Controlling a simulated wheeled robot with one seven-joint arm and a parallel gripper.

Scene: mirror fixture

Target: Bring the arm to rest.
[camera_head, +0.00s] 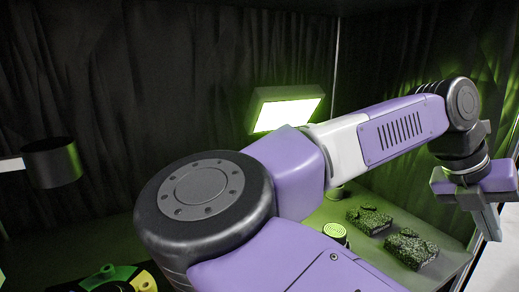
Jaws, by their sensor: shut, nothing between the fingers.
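My purple and white arm (400,130) spans the view from the bottom centre to the right edge, raised above the table. My gripper (490,228) hangs from its wrist at the far right, with its fingers pointing down. The fingers are shut and hold nothing. The gripper is beyond the right side of the table and apart from the objects on it. Part of the gripper's right side is close to the picture edge.
Two rough, speckled blocks (411,249) (369,219) lie on the green-lit table (455,243), left of my gripper. A round green-topped piece (335,232) stands near them. A bright panel (287,113) is behind my arm. Dark curtains (200,70) close the back.

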